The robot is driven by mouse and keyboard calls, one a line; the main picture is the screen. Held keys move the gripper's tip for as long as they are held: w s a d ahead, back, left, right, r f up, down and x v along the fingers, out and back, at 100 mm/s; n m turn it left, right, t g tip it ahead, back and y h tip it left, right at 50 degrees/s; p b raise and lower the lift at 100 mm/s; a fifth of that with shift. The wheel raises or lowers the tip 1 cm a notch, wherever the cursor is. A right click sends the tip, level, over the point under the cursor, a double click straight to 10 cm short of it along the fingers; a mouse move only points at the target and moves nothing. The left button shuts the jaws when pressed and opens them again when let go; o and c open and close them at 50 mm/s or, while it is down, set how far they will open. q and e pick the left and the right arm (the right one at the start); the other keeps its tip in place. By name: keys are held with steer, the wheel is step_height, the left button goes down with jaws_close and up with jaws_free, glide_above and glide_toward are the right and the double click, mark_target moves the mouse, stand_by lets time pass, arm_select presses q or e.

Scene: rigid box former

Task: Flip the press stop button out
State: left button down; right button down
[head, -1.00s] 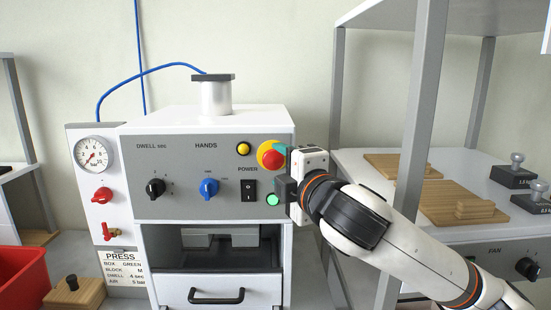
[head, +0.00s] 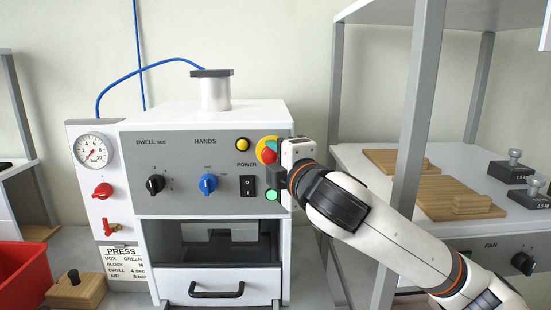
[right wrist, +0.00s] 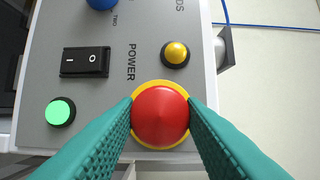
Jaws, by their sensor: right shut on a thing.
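The press stop button (head: 265,155) is a red mushroom knob on a yellow ring, at the upper right of the press's grey front panel. In the right wrist view the red knob (right wrist: 160,116) lies between the two teal fingers, which touch its sides. My right gripper (head: 272,152) is shut on it, coming from the right, and hides part of it in the head view. Whether the button is in or out cannot be told. My left gripper is not in view.
Close by on the panel are a yellow button (head: 243,144), a black power switch (head: 248,186) and a lit green button (head: 271,196). A grey shelf post (head: 411,160) stands right of the press, behind my right arm. A red bin (head: 22,265) stands at lower left.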

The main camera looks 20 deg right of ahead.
steer(key=shift+s+a+p, duration=0.15)
steer(key=shift+s+p, duration=0.35)
steer(key=shift+f, duration=0.1)
steer(key=c, duration=1.3)
jaws_free()
steer(key=shift+c, duration=0.2)
steer(key=o, duration=0.4)
steer(key=shift+s, duration=0.1)
steer(key=s+d+b, duration=0.1)
steer(key=s+b, duration=0.5)
steer(key=s, duration=0.6)
steer(key=shift+d, duration=0.2)
